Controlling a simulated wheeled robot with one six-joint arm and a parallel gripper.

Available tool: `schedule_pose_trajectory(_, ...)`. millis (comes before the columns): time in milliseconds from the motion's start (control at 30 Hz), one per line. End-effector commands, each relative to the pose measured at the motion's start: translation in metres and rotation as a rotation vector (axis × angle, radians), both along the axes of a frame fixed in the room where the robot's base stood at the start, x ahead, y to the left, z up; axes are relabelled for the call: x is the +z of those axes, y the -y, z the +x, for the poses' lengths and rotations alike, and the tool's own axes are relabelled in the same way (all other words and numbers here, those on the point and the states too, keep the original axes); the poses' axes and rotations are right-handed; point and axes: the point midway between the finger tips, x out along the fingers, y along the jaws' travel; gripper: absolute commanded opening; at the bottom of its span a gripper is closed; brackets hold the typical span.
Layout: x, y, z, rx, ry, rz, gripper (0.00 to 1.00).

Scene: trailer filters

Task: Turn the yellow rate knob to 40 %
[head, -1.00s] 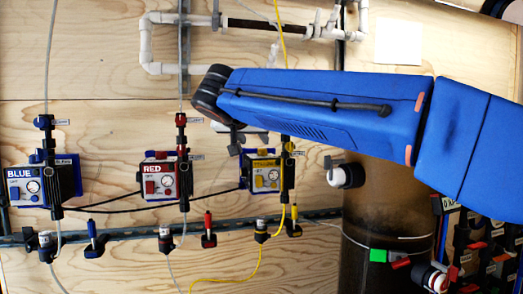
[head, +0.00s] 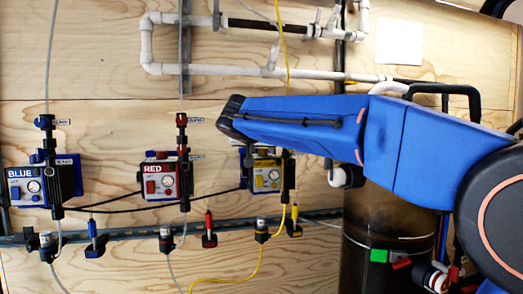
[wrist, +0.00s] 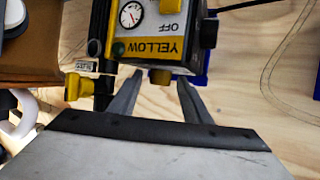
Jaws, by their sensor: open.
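The yellow pump (head: 266,178) hangs on the plywood wall, its top partly hidden by my arm in the head view. In the wrist view the pump (wrist: 155,45) appears upside down, with its YELLOW label, OFF mark and round gauge. A yellow knob (wrist: 172,5) on its front is cut by the top edge. I cannot tell which is the rate knob. My gripper (wrist: 160,79) is open, its two grey fingers either side of that second piece, with no clear contact.
The red pump (head: 162,180) and blue pump (head: 28,185) hang to the left. A yellow valve handle (wrist: 78,88) sits beside the left finger. A brown cylinder (head: 385,210) stands at the right. White pipes (head: 180,68) run above, and dark cables cross between the pumps.

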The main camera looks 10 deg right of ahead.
Motion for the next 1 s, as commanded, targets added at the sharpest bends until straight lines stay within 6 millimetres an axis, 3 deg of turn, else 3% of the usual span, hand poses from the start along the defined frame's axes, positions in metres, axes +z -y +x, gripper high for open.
schedule_pose_trajectory(133,0.0,0.0,-0.0001,0.0,0.0,0.0,0.42)
schedule_pose_trajectory(300,0.0001,-0.0002,-0.0001,0.0,0.0,0.0,0.03)
schedule_pose_trajectory(667,0.0005,0.0015,-0.0008,0.037,0.002,0.001,0.03)
schedule_pose_trajectory(1000,0.0008,0.0053,-0.0022,0.191,0.002,0.001,0.03)
